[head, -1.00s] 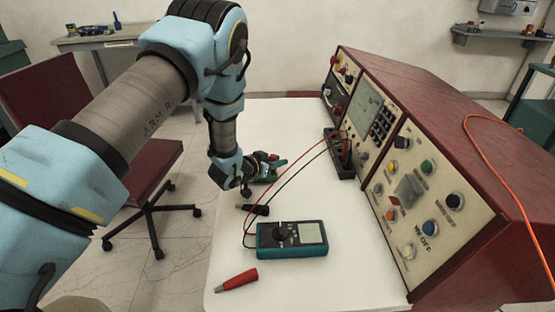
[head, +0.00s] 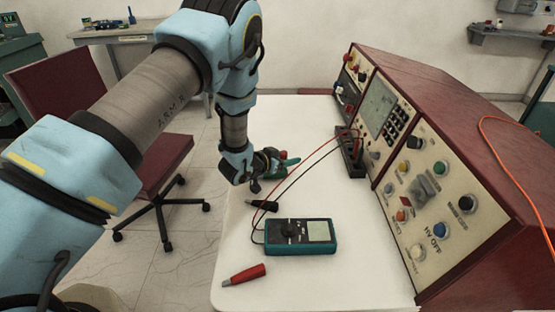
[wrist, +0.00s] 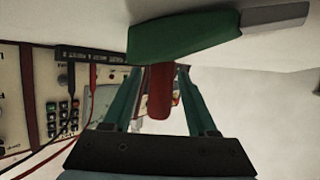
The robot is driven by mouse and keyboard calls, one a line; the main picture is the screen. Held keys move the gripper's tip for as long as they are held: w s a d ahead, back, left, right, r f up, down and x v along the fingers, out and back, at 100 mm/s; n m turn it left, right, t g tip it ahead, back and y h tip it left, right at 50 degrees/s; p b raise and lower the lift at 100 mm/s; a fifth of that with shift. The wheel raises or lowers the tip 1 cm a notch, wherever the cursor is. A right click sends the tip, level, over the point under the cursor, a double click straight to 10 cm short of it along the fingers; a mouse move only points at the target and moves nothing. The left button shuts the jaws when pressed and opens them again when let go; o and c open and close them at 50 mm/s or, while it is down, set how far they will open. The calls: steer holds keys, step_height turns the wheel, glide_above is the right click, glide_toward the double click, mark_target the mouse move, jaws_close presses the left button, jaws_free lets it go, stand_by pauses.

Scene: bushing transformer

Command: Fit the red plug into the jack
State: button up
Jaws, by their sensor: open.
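My gripper (head: 270,163) is at the far left part of the table, well beyond that piece. It is beside a green thing (head: 288,165). In the wrist view, the open teal fingers (wrist: 161,75) stand either side of a red cylinder (wrist: 159,95). A green body with a grey end (wrist: 185,38) lies across it; I cannot tell if they are one object. A black socket block (head: 350,158), perhaps holding the jack, stands against the console.
A teal multimeter (head: 300,237) lies mid-table, with red and black leads running towards the socket block. A black piece (head: 262,205) lies behind it. The dark red console (head: 450,150) bounds the table's right. The front right tabletop is clear. A chair (head: 150,170) stands left.

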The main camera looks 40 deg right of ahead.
steer(key=b+v, duration=0.3)
steer(key=v, duration=0.8)
steer(key=shift+s+a+r, duration=0.1)
steer(key=shift+a, duration=0.3)
steer(key=w+a+r+n+t+y, duration=0.2)
steer(key=w+a+r+n+y, duration=0.15)
steer(key=w+a, duration=0.55)
steer(key=w+a+r+n+t+y, duration=0.2)
steer(key=w+a+n+t+y, duration=0.3)
steer(key=a, duration=0.8)
steer(key=s+a+r+n+g+y, duration=0.2)
steer(key=s+a+g, duration=0.1)
steer(key=a, duration=0.7)
steer(key=s+a+r+n+g+y, duration=0.2)
steer(key=s+a+r+n, duration=0.1)
steer(key=a, duration=0.7)
steer(key=shift+s+a+r+g, duration=0.2)
steer(key=shift+s+r+g, duration=0.15)
steer(key=shift+s, duration=0.5)
steer(key=shift+o, duration=0.5)
steer(key=shift+n+g+y, duration=0.25)
steer(key=shift+n+g, duration=0.5)
steer(key=shift+g, duration=0.1)
steer(key=s+a, duration=0.2)
steer(key=s, duration=0.1)
steer(key=s+r, duration=0.1)
steer(key=s, duration=0.1)
steer(key=shift+a+r, duration=0.1)
steer(key=shift+a, duration=0.3)
steer(key=shift+w, duration=0.1)
